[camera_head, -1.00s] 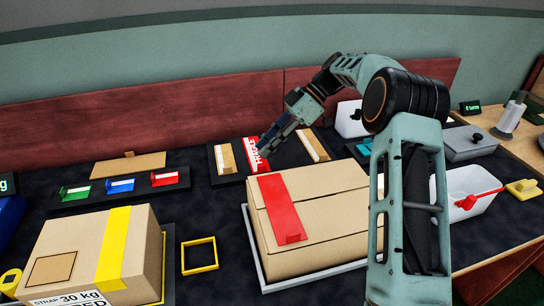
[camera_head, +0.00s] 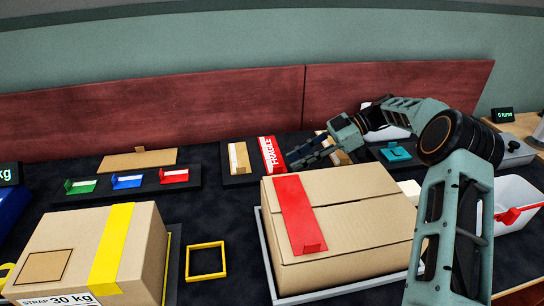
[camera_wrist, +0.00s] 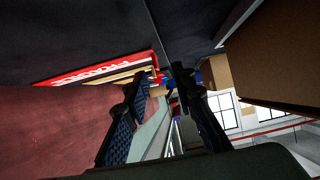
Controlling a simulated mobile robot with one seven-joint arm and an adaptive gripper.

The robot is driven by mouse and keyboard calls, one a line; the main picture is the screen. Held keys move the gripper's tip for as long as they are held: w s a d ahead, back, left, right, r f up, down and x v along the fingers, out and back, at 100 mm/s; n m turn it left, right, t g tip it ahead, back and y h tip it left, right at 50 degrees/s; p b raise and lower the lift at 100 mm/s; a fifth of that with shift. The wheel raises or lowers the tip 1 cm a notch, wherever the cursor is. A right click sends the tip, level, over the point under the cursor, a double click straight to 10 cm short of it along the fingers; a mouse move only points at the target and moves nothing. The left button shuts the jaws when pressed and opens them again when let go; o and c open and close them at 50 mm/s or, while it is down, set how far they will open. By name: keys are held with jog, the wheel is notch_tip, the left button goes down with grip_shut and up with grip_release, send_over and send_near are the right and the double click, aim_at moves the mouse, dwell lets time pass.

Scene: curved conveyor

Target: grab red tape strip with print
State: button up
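The red tape strip with white FRAGILE print (camera_head: 271,154) lies on a dark board in the head view, between two tan strips. In the wrist view the printed red strip (camera_wrist: 100,69) shows at upper left, beyond the left finger. My gripper (camera_head: 297,160) is just right of the strip in the head view, with its fingers pointing left. It also shows in the wrist view (camera_wrist: 161,74), with its two fingers apart and nothing between them. Whether a fingertip touches the strip cannot be told.
A left tan strip (camera_head: 239,157) lies beside the red one. A carton with plain red tape (camera_head: 340,215) stands in front of my gripper. Another carton with yellow tape (camera_head: 95,250) is at left. A yellow square frame (camera_head: 206,261) lies between them. A reddish wall panel (camera_head: 150,112) stands behind.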

aim_at(283, 164)
jog(key=x, duration=0.2)
jog(key=b+x, duration=0.1)
jog(key=x, duration=0.2)
jog(key=shift+w+a+r, duration=0.15)
jog(key=shift+w, duration=0.05)
grip_shut()
